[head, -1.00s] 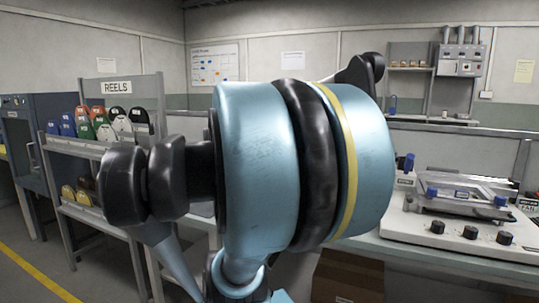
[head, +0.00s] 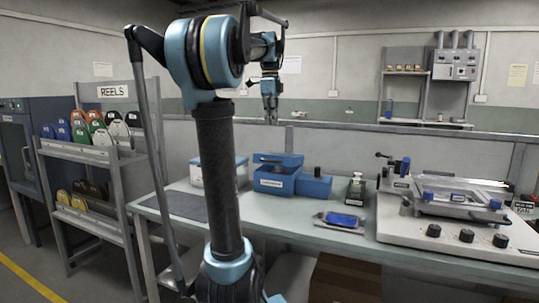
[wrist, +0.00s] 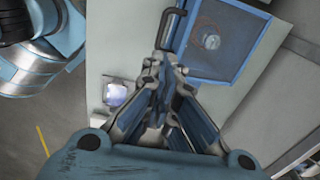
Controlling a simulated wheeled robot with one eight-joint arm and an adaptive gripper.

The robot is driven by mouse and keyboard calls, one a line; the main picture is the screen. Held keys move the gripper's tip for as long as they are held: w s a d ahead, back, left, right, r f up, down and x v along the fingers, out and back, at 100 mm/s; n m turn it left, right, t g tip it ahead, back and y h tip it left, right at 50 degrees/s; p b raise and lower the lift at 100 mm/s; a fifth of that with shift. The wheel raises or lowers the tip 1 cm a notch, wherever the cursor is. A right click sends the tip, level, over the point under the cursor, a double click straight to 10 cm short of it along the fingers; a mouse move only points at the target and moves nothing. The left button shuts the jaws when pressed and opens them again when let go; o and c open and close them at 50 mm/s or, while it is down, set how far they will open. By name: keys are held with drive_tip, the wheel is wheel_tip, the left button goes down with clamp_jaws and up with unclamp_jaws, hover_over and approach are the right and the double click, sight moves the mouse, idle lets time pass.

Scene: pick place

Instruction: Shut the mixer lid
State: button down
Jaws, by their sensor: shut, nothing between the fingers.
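The blue mixer (head: 272,184) stands on the bench in the head view, with a label on its front. Its blue lid (head: 278,158) appears raised above the body, with a dark gap under it. In the wrist view a blue-framed panel or opening (wrist: 226,65) shows a round pale thing inside; I cannot tell whether this is the lid or the chamber. My gripper (head: 271,121) is shut and empty, pointing down, and seems to be above the mixer, apart from it. In the wrist view the fingertips (wrist: 163,76) are close together, with a dark bar just beyond them.
A lower blue box with a black knob (head: 314,184) adjoins the mixer on the right. A small jar (head: 356,188), a blue-topped pad (head: 343,220) and a white printer-like machine (head: 455,235) stand farther right. A white box (head: 208,172) is partly behind my arm. A reel rack (head: 100,153) stands left.

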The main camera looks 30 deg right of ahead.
approach(278, 159)
drive_tip(key=shift+y, duration=0.3)
drive_tip(key=a+f, duration=0.1)
drive_tip(key=f, duration=0.1)
drive_tip(key=a+f, duration=0.1)
drive_tip(key=f, duration=0.1)
drive_tip(key=s+a+f, duration=0.1)
drive_tip(key=f, duration=0.1)
drive_tip(key=shift+s+a+f, duration=0.15)
drive_tip(key=shift+a, duration=0.2)
